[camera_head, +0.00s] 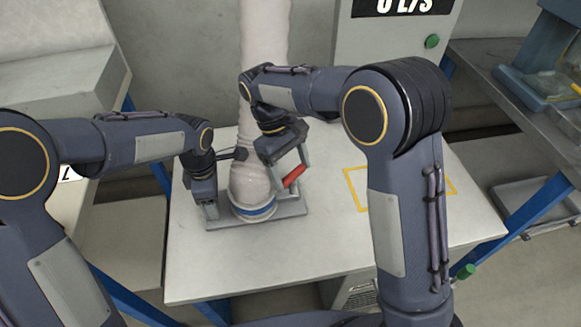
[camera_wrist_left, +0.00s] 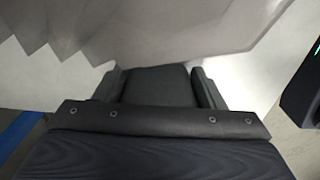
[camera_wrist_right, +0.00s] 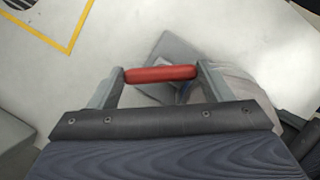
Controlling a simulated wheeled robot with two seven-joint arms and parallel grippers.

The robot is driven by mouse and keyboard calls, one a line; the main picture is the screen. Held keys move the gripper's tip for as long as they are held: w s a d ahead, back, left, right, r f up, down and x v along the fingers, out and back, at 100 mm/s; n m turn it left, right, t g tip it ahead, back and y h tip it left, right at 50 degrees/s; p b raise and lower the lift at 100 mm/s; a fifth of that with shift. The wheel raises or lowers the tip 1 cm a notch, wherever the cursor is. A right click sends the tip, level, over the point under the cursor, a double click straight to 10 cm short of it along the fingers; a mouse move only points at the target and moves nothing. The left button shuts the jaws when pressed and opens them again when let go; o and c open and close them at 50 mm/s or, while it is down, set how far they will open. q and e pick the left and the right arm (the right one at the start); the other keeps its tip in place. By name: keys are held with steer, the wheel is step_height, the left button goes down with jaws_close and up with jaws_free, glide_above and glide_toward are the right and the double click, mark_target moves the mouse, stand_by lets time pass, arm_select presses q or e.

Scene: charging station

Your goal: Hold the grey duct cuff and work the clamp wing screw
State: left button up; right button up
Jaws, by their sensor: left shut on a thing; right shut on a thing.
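The pale grey duct (camera_head: 264,60) hangs down to the table, and its grey cuff (camera_head: 249,185) stands over a blue ring (camera_head: 256,211) on a grey base plate (camera_head: 290,209). My left gripper (camera_head: 209,209) is shut at the cuff's left side, low near the plate. In the left wrist view a pale grey surface (camera_wrist_left: 190,30) fills the space beyond its fingers, and the exact grip is hidden. My right gripper (camera_head: 291,173) is shut on the red wing screw (camera_head: 294,176), right of the cuff. The red piece spans between its fingers in the right wrist view (camera_wrist_right: 160,74).
The white table (camera_head: 330,250) is clear in front and to the right, with a yellow outlined area (camera_head: 356,190). A grey cabinet (camera_head: 385,40) with a display and green button stands behind. A metal bench (camera_head: 490,75) is at right.

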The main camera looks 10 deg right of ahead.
steer(key=shift+m+y, duration=0.4)
steer(key=shift+m, duration=0.6)
steer(key=o, duration=1)
steer(key=shift+r, duration=0.1)
arm_select(q)
steer(key=o, duration=1.2)
arm_select(e)
steer(key=v, duration=1.1)
steer(key=shift+w+r, duration=0.3)
steer(key=shift+r, duration=0.05)
arm_select(q)
steer(key=shift+o, duration=0.2)
steer(key=shift+r, duration=0.1)
